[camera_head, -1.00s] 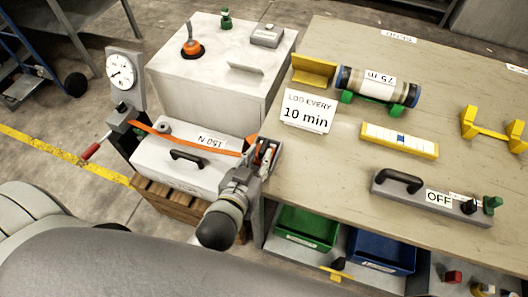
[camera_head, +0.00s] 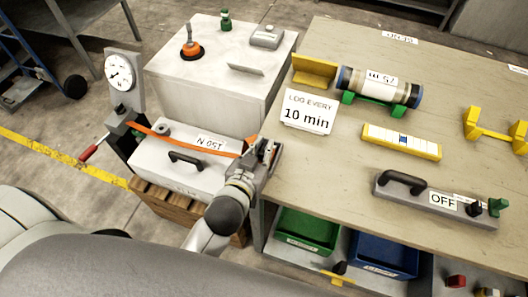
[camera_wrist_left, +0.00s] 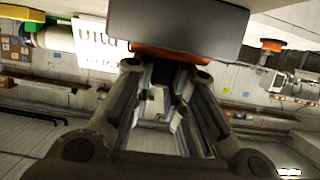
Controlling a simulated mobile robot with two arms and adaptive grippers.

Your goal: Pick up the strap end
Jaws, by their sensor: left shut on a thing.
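An orange strap (camera_head: 185,142) runs from the dial stand at the left across the white box labelled 150 N (camera_head: 160,170). My left gripper (camera_head: 262,150) is at the right end of the strap, beside the table's left edge. It is shut on the strap end, most of which the fingers hide in the head view. In the left wrist view, an orange piece of the strap (camera_wrist_left: 165,54) shows across the far end of the fingers, under a dark grey block. My right gripper is not in view.
A dial gauge (camera_head: 119,72) on a stand with a red-handled crank (camera_head: 93,148) stands at the left. The table (camera_head: 310,185) at the right holds a sign, a cylinder on green cradles, a yellow level and a grey switch bar. Green (camera_head: 303,238) and blue bins sit below.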

